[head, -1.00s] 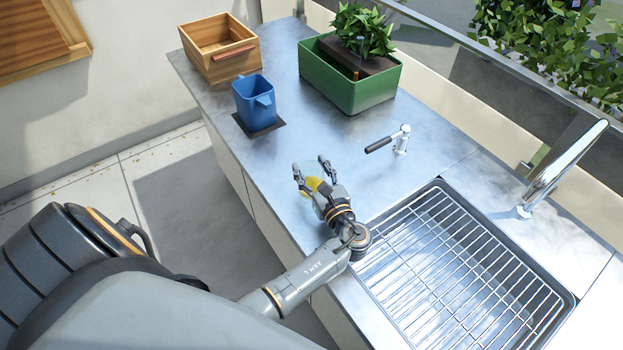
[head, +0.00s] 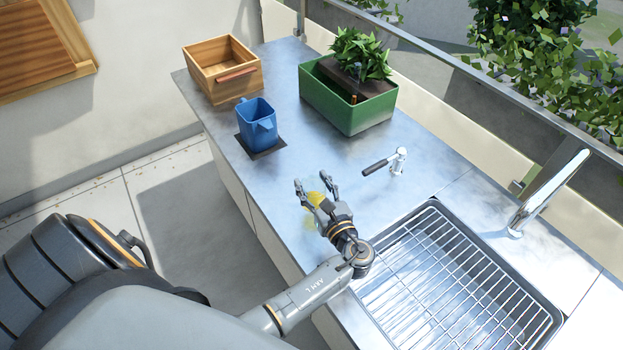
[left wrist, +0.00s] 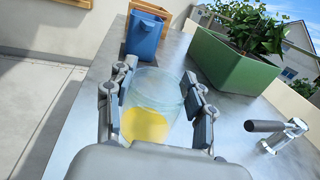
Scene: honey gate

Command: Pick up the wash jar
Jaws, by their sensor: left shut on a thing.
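The wash jar (left wrist: 151,105) is a clear glass jar with yellow contents. In the left wrist view it stands between the two fingers of my left gripper (left wrist: 162,108), which is shut on it from both sides. In the head view the jar (head: 316,199) shows as a yellow patch, partly hidden by my left gripper (head: 317,190), over the counter's near edge. I cannot tell whether its base touches the counter. My right gripper is not in view.
A blue pitcher (head: 257,124) on a dark mat (head: 262,152), a wooden box (head: 232,82) and a green planter (head: 345,105) stand on the metal counter (head: 300,150). A small lever tap (head: 397,161) is to the right. A sink with a wire rack (head: 455,285) lies in front.

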